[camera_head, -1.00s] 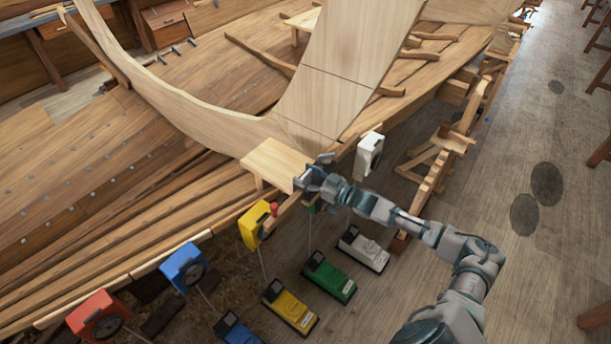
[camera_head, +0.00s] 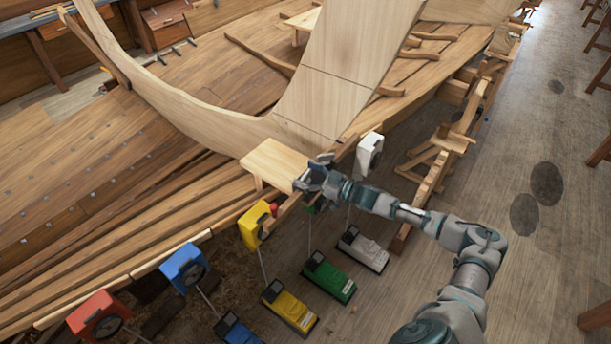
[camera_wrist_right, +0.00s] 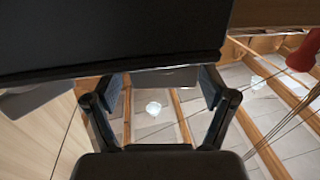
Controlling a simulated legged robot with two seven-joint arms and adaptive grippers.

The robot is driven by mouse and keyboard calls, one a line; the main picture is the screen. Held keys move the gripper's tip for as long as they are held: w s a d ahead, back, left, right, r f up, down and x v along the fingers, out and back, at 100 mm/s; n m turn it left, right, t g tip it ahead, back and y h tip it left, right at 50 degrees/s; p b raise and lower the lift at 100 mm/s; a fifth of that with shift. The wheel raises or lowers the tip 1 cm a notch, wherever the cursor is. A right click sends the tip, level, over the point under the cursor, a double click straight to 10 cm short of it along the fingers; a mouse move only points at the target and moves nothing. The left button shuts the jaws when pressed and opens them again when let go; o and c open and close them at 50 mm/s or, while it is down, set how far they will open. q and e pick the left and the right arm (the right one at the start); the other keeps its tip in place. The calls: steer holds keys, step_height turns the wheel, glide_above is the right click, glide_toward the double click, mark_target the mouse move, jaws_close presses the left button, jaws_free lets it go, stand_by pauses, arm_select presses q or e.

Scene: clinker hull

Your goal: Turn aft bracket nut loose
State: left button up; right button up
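My right gripper (camera_head: 312,180) is at the outer edge of the hull, by the corner of a small pale wooden board (camera_head: 275,163). In the right wrist view its two fingers (camera_wrist_right: 162,92) stand wide apart. A grey bar (camera_wrist_right: 165,78) shows between the fingertips, under a large dark block (camera_wrist_right: 110,35); I cannot tell whether the fingers touch it. I cannot make out the aft bracket or its nut as such; the gripper hides that spot in the head view. A red knob (camera_head: 274,210) is left of the gripper, also in the wrist view (camera_wrist_right: 305,50). My left gripper is not in view.
Red (camera_head: 97,316), blue (camera_head: 184,267), yellow (camera_head: 254,225) and white (camera_head: 368,153) boxes line the hull edge. Blue, yellow (camera_head: 289,306), green (camera_head: 329,277) and white (camera_head: 363,249) units stand on the floor below. Wooden trestles (camera_head: 440,150) are to the right; open floor lies beyond.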

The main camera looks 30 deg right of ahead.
steer(key=shift+f, duration=0.15)
steer(key=shift+s, duration=0.15)
steer(key=shift+s+d+f, duration=0.1)
steer(key=shift+s+d, duration=0.1)
steer(key=v, duration=1.1)
steer(key=shift+d, duration=0.2)
steer(key=shift+s+a, duration=0.1)
